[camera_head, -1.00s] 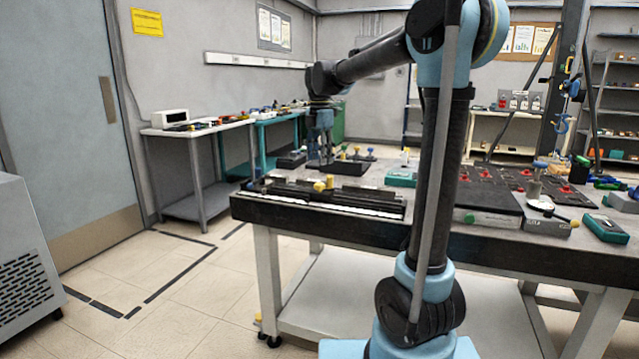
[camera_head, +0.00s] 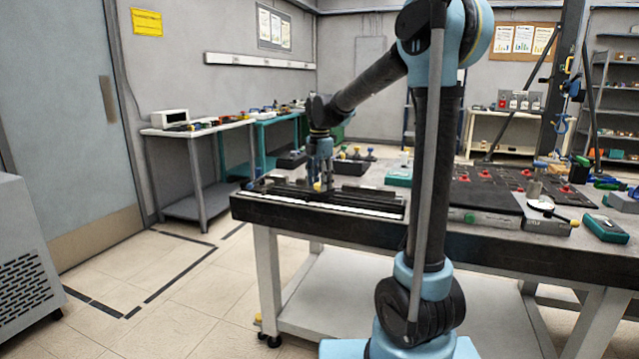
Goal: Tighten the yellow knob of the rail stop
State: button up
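The rail (camera_head: 345,206) lies along the front left edge of the dark-topped table, with a white strip on its front. The yellow knob of the rail stop (camera_head: 317,186) shows only as a small patch at my gripper's fingertips. My gripper (camera_head: 320,181) points straight down over the rail, its fingers at the knob. The fingers hide most of the knob, and I cannot tell whether they touch or close on it.
A black holder with several coloured knobs (camera_head: 354,166) stands behind the rail. A teal box (camera_head: 398,178) is to its right. A dark board with red parts (camera_head: 500,182) and a green-grey device (camera_head: 605,228) fill the table's right side.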

jog(key=c, duration=1)
jog(key=shift+m, duration=2.3)
jog(key=o, duration=1)
jog(key=shift+o, duration=0.2)
notch_tip(320, 180, up, 12)
jog(key=shift+w, duration=0.1)
